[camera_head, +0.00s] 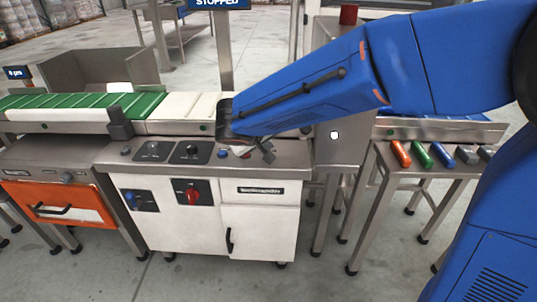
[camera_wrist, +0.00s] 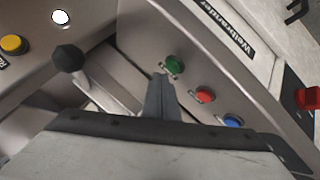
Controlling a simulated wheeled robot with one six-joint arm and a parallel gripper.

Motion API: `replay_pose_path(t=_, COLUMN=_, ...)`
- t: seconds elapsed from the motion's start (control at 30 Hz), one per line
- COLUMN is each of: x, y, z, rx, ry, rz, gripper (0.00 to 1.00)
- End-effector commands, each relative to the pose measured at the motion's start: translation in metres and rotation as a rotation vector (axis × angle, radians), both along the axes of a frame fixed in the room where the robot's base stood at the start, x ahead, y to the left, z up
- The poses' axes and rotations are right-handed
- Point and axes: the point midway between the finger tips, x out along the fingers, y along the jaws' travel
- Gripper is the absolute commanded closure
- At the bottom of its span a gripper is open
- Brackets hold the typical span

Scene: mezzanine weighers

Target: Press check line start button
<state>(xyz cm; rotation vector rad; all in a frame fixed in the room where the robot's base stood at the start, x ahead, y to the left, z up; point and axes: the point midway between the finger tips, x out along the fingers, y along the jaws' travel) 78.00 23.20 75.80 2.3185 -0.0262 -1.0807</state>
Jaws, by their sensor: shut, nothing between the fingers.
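In the wrist view a green button (camera_wrist: 175,64) sits on the grey metal top of the machine, in a row with a red button (camera_wrist: 205,95) and a blue button (camera_wrist: 233,121). None carries a label I can read. My gripper (camera_wrist: 161,80) is shut and empty, its tips just left of the green button in the picture; I cannot tell whether they touch the surface. In the head view my gripper (camera_head: 267,153) is over the right end of the machine top, the blue button (camera_head: 223,154) is left of it, and the green button is hidden.
A black ball knob (camera_wrist: 67,57) stands near my fingers. A yellow button (camera_wrist: 14,44) and a white lit disc (camera_wrist: 61,17) are on a panel beyond. A sign (camera_head: 217,3) reads STOPPED.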

Motion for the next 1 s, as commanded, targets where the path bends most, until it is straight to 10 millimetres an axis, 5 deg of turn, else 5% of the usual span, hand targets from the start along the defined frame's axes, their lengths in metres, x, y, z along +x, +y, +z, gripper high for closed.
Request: replay_pose_path(t=1.0, x=-0.0001, y=0.0, z=-0.0084, rx=0.0, ry=0.0, rz=0.0, gripper=1.0)
